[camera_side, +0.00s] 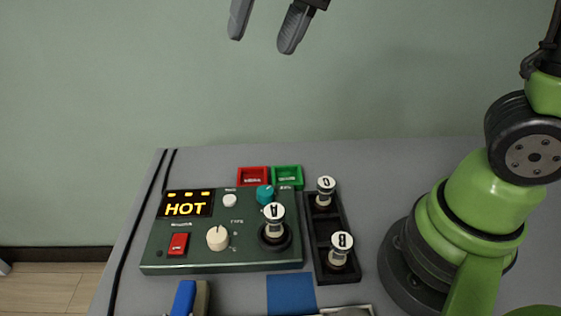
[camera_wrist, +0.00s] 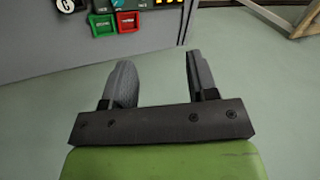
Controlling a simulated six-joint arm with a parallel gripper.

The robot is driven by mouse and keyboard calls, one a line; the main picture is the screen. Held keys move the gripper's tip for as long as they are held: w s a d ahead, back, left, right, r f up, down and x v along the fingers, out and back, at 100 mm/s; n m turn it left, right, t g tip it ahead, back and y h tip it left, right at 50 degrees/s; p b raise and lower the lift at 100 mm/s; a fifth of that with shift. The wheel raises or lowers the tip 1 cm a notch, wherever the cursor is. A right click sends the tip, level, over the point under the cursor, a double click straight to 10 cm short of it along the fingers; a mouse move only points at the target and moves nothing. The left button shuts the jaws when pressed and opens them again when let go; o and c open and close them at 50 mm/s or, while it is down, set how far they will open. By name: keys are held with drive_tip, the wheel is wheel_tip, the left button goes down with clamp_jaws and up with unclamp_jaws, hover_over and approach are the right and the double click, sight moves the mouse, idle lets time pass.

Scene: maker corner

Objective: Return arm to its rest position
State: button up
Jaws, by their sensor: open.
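My gripper (camera_side: 267,28) is at the top of the side view, raised high above the table, its two grey fingers apart with nothing between them.
On the grey table (camera_side: 400,160) stand a control panel (camera_side: 200,258) reading HOT, a black rack (camera_side: 319,232) with knobs C and B, red (camera_side: 253,170) and green (camera_side: 287,171) trays, and a blue pad (camera_side: 291,294). Knob A (camera_side: 274,215) sits on the panel. Air around the gripper is clear.

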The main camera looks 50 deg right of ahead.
drive_tip(key=s+d+n+t+h, duration=0.1)
drive_tip(key=s+d+t, duration=0.3)
drive_tip(key=s, duration=0.9)
drive_tip(key=shift+d+f+n, duration=0.4)
drive_tip(key=shift+d+n, duration=0.1)
drive_tip(key=shift+d, duration=0.75)
